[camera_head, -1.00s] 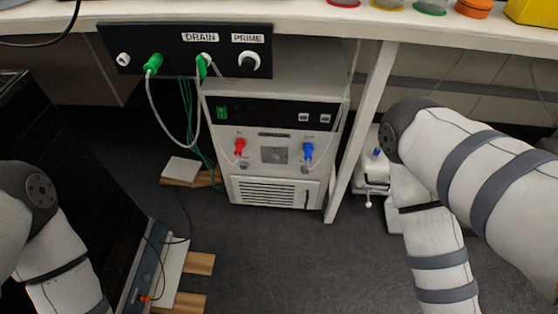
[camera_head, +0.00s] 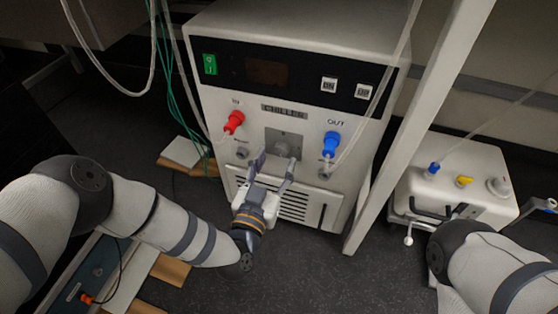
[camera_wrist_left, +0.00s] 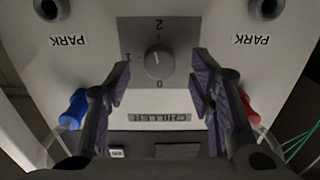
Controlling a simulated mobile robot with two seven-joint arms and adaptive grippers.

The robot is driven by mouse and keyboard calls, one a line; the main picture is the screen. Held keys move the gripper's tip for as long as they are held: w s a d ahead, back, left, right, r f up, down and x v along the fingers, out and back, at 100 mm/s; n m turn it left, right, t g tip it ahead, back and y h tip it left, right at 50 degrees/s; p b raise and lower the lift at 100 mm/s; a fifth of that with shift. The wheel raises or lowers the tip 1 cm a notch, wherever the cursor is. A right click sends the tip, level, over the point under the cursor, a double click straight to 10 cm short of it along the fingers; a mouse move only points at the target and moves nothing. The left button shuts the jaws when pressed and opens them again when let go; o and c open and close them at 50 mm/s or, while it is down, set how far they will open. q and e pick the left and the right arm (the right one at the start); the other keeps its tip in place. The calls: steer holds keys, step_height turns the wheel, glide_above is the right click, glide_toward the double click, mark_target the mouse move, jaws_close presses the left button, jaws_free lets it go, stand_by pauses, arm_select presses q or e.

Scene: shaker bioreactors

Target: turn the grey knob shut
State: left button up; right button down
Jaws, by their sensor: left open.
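The grey knob (camera_wrist_left: 158,64) sits on a square grey plate on the chiller front (camera_head: 223,118). The plate is marked 0, 1 and 2 and appears upside down in the left wrist view. The knob's white mark points up in that view, nearer 2 than 0. In the head view the knob (camera_head: 283,149) is small, just beyond the fingertips. My left gripper (camera_head: 274,166) is open and faces it. In the left wrist view its fingers (camera_wrist_left: 160,84) stand on either side of the knob, with clear gaps and no visible contact.
A red connector (camera_head: 234,122) and a blue connector (camera_head: 331,144) with hoses flank the knob plate. A white table leg (camera_head: 420,120) stands to the right. Beyond it is a white device (camera_head: 470,180) with coloured fittings. A vent grille lies below the knob.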

arm_select(q)
steer(key=shift+x, duration=1.2)
steer(key=c, duration=1.2)
steer(key=shift+o, duration=0.2)
